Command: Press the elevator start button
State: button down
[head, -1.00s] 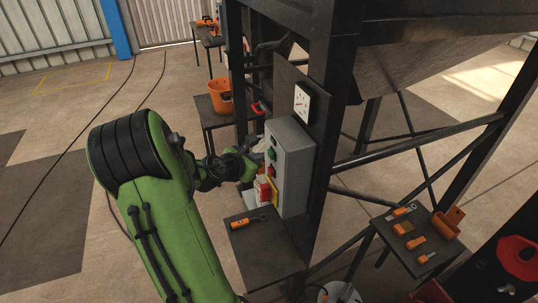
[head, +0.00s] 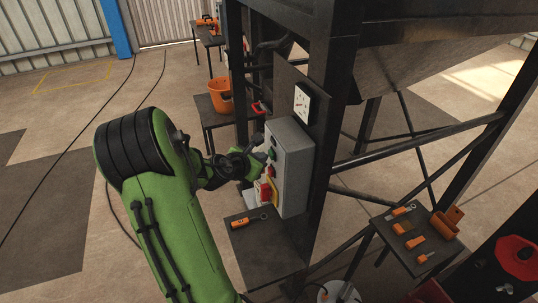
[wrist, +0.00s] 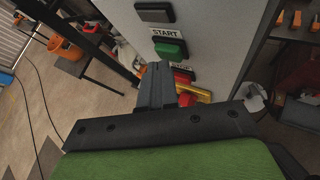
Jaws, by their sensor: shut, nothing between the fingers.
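The grey control box (head: 293,165) is mounted on the dark frame. Its green start button (wrist: 170,50) sits under a START label (wrist: 165,33) in the wrist view; the green button also shows in the head view (head: 272,154). My gripper (wrist: 158,68) is shut and empty, its tips just below the green button in the wrist picture. In the head view my gripper (head: 255,152) is at the box's left face, close to the buttons. I cannot tell whether the fingertips touch the panel.
A black button (wrist: 155,12) is above the START label. An orange bucket (head: 220,97) is behind.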

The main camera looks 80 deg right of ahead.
jog(key=shift+s+d, duration=0.1)
jog(key=shift+s, duration=0.1)
jog(key=shift+w, duration=0.15)
dwell(0.3)
jog(key=shift+w+a, duration=0.45)
jog(key=shift+w, duration=0.15)
jog(key=shift+w+a+p, duration=0.1)
jog(key=shift+w+a, duration=0.35)
jog(key=shift+w, duration=0.25)
jog(key=shift+w+a+p, duration=0.1)
jog(key=shift+w+a, duration=0.3)
jog(key=shift+w, duration=0.35)
jog(key=shift+w+a+p, duration=0.1)
jog(key=shift+w+a, duration=0.35)
jog(key=shift+w, duration=0.25)
